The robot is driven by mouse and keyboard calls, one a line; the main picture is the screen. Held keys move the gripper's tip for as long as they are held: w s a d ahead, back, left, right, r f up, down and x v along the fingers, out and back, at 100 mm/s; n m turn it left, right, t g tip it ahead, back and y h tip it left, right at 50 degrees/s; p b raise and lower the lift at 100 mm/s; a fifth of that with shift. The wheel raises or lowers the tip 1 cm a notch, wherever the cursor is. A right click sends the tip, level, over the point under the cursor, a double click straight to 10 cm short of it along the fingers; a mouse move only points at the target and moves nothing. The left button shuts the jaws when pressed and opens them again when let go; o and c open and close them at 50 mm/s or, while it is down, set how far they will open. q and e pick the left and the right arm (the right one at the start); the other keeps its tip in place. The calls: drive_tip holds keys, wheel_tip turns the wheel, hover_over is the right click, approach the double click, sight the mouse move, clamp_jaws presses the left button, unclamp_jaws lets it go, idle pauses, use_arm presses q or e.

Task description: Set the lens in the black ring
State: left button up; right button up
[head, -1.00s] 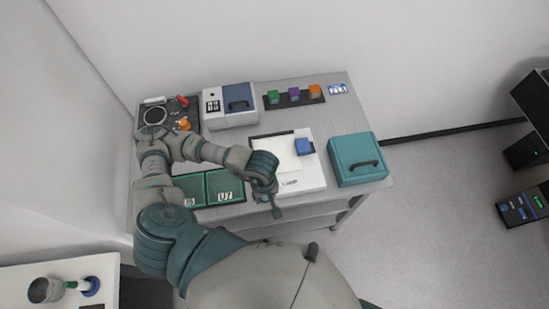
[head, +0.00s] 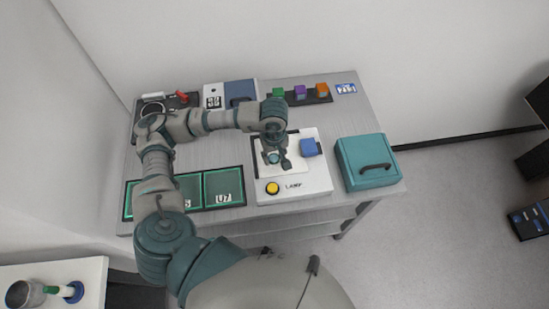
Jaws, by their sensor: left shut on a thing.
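My left gripper (head: 279,159) is above the pale plate of the white lamp unit (head: 312,183), with its fingers pointing down. It is shut on a small, pale bluish round piece, apparently the lens (head: 272,157), mostly covered by the fingers. I cannot tell whether the lens touches the unit. A black ring is not clearly visible on the unit; the gripper covers part of that area. A round ring outline (head: 152,109) shows on the dark tray at the back left, partly behind my arm. My right gripper is not in view.
A blue block (head: 310,147) sits on the unit's right side, a yellow button (head: 272,188) at its front. A teal case (head: 366,163) stands to the right. Green-edged trays (head: 224,187) lie left. Behind are a white and blue box (head: 240,92) and a rack of colored blocks (head: 300,92).

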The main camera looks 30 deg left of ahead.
sight(274, 156)
use_arm(q)
drive_tip(key=shift+w+a+f, duration=0.15)
drive_tip(key=shift+w+a, duration=0.05)
drive_tip(key=shift+w, duration=0.15)
drive_tip(key=f, duration=0.3)
drive_tip(key=shift+a+f+p, duration=0.25)
drive_tip(key=shift+a+p, duration=0.15)
drive_tip(key=shift+d, duration=0.15)
drive_tip(key=o, duration=1)
drive_tip(key=shift+d, duration=0.2)
